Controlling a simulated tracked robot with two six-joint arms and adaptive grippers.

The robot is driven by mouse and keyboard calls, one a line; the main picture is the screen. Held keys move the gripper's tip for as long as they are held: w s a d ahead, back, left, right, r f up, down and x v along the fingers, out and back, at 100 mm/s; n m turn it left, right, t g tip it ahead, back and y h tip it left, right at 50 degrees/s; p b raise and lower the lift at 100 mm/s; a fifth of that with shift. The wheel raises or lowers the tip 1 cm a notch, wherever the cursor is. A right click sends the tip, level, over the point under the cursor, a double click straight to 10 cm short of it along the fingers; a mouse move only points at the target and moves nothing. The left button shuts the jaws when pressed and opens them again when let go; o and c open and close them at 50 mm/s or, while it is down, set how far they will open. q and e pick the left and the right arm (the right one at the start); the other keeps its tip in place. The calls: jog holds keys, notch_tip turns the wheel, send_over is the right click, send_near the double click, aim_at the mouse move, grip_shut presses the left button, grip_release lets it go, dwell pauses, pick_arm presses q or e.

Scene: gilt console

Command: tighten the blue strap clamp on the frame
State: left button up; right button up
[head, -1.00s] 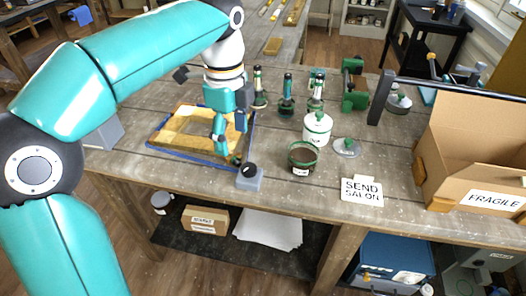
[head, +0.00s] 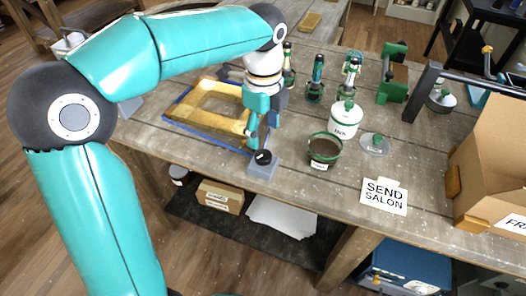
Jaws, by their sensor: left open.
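The gilt frame (head: 192,119) lies flat on the bench, left of centre, with the blue strap (head: 172,120) running around its outer edge. The strap clamp, a grey block with a black knob (head: 263,157), sits at the frame's near right corner. My left gripper (head: 257,139) points down just behind and above the knob, over the frame's right side. Its teal fingers are apart with nothing visible between them. They hide part of the frame's right side, and I cannot tell whether they touch the knob. My right gripper is out of view.
A stencil card (head: 384,195) lies near the front edge. Several green-handled tools stand behind. A cardboard box (head: 490,165) is at the right.

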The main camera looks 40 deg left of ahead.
aim_at(263, 154)
pick_arm(q)
notch_tip(263, 154, down, 8)
jog(key=shift+r, duration=0.25)
jog(key=shift+c, duration=0.3)
jog(key=c, duration=1.1)
